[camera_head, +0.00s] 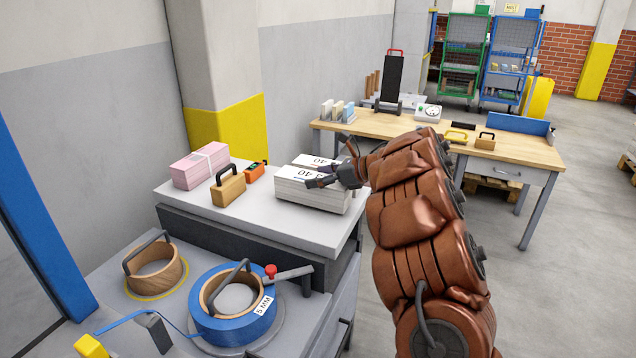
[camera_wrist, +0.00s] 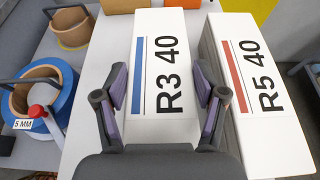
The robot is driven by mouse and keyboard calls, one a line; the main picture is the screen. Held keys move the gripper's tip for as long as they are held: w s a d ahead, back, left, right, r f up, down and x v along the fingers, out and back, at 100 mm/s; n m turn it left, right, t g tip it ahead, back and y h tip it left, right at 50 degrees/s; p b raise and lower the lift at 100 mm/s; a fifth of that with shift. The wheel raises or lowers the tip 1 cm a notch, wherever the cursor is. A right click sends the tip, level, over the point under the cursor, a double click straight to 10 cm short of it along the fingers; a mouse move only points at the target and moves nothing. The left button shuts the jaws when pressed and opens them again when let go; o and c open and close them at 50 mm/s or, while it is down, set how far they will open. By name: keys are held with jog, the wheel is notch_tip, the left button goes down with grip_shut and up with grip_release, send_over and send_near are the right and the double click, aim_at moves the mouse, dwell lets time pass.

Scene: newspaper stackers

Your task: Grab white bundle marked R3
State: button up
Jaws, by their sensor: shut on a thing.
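The white bundle marked R3 40 (camera_wrist: 168,75), with a blue stripe, lies flat between my gripper's two fingers in the wrist view. In the head view it is the nearer white stack (camera_head: 308,195) on the grey cabinet top. My gripper (camera_wrist: 162,95) is shut on it, one finger along each long side; it also shows in the head view (camera_head: 322,176). The bundle appears to rest on the surface. The white bundle marked R5 40 (camera_wrist: 250,70), with a red stripe, lies close beside it on the right, behind it in the head view (camera_head: 310,161).
A pink bundle (camera_head: 199,168), a wooden handled block (camera_head: 229,190) and an orange tool (camera_head: 255,173) share the cabinet top (camera_head: 240,222). A blue tape roll (camera_head: 228,318) and a brown one (camera_head: 150,277) stand on the lower top. A wooden workbench (camera_head: 520,150) stands behind.

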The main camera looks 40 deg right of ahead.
notch_tip(320, 180, up, 3)
jog(key=shift+s+a+f+b, duration=0.1)
jog(key=shift+s+f+b, duration=0.15)
jog(key=shift+s, duration=0.3)
jog(key=s+a+r+b, duration=0.1)
jog(key=s+a, duration=0.1)
jog(key=s, duration=0.5)
jog(key=s+a+b, duration=0.1)
jog(key=s, duration=0.6)
jog(key=shift+a+r, duration=0.4)
